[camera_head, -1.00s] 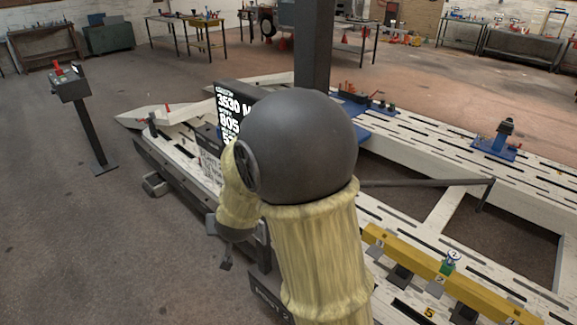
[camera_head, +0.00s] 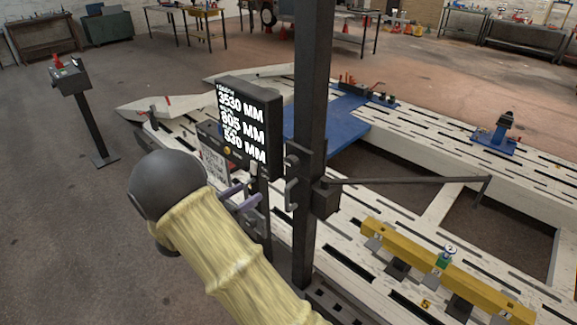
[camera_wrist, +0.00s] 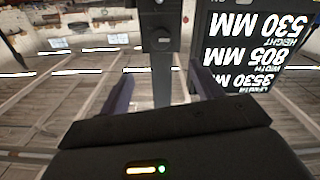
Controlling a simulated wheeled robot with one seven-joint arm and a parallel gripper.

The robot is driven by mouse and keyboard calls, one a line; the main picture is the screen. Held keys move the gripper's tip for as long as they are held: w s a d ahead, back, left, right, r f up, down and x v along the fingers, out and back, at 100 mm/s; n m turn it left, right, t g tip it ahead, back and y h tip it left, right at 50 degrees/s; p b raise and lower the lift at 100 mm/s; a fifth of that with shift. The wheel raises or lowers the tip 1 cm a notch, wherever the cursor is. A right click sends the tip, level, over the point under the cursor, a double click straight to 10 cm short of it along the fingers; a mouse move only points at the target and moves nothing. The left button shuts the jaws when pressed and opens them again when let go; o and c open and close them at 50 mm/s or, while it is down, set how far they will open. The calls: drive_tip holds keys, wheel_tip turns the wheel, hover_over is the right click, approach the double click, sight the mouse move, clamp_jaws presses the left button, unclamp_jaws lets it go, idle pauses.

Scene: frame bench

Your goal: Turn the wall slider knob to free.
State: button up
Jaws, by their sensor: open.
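A dark slider box (camera_head: 326,197) sits on the upright post (camera_head: 313,90), with a thin arm running right from it. In the wrist view a dark box (camera_wrist: 161,22) on a post stands straight ahead, beyond and between my finger tips. A small round knob-like part (camera_wrist: 163,41) shows on its face; I cannot tell which way it is set. My gripper (camera_head: 251,192) is open and empty, left of the post and below the display. Its two fingers also show in the wrist view (camera_wrist: 163,88), apart from the box.
A black display (camera_head: 249,120) with white figures stands close left of the post, beside my gripper. A white frame bench (camera_head: 420,130) lies around it. A yellow beam (camera_head: 440,268) lies at the right front. A control stand (camera_head: 72,78) is far left, with open floor between.

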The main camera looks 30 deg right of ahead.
sight(289, 166)
drive_tip(key=p+x, duration=0.5)
drive_tip(key=x, duration=1.1)
drive_tip(key=shift+w+d, duration=0.1)
drive_tip(key=shift+d, duration=0.15)
drive_tip(key=shift+w+d, duration=0.15)
drive_tip(key=shift+d, duration=0.3)
drive_tip(key=c, duration=1)
